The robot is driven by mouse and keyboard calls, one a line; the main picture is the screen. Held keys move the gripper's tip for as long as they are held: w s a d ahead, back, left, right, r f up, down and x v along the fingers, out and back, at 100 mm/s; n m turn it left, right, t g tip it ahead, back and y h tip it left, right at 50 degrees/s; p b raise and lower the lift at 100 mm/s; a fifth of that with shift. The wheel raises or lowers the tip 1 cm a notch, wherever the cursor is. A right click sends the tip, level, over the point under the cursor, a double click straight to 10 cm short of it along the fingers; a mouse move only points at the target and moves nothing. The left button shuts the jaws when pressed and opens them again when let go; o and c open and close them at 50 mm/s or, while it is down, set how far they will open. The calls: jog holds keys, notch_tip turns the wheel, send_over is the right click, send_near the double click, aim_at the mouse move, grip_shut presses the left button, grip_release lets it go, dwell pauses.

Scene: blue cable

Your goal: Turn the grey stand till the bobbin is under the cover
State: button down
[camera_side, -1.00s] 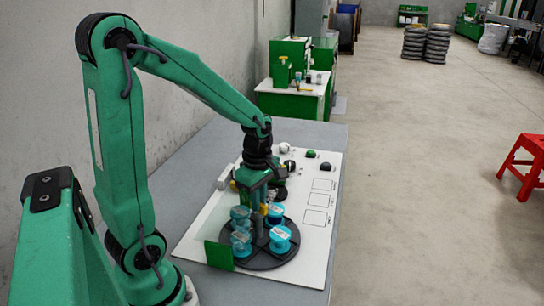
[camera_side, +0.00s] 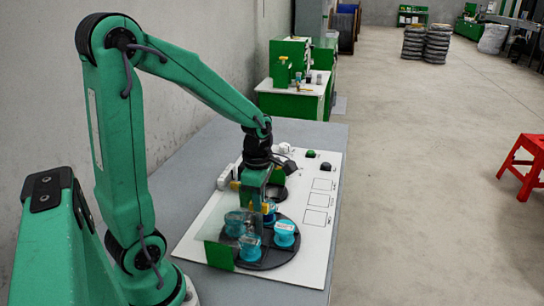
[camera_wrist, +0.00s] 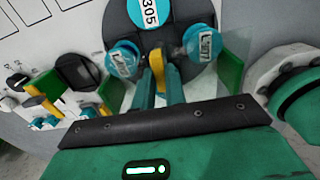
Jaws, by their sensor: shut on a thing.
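The dark grey round stand (camera_side: 272,262) lies on the white board and carries several blue bobbins. One bobbin (camera_side: 284,235) is at its right, one (camera_side: 250,247) at its front and one (camera_side: 235,226) at its left. The clear cover (camera_side: 213,228) with a green panel (camera_side: 219,257) stands at the stand's left edge; the left bobbin shows partly behind it. My gripper (camera_side: 266,207) is above the stand's middle. The post is mostly hidden.
A white box (camera_side: 226,177) stands on the board behind the stand. Black and green buttons (camera_side: 311,154) and printed boxes (camera_side: 319,201) are at the right, where the board is mostly clear. A red stool (camera_side: 525,165) is far off on the floor.

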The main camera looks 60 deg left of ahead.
jog(key=shift+r, duration=0.1)
dwell(0.3)
jog(key=c, duration=1.4)
grip_release()
jog(key=shift+c, duration=0.2)
jog(key=shift+r, duration=3.85)
jog(key=s+d+r+m+t, duration=0.2)
jog(key=s+d+m, duration=0.1)
jog(key=m, duration=1)
jog(key=s+d+r+m+t, duration=0.3)
jog(key=d+m, duration=0.3)
jog(key=m, duration=0.8)
jog(key=shift+s+t, duration=0.3)
jog(key=shift+s, duration=0.35)
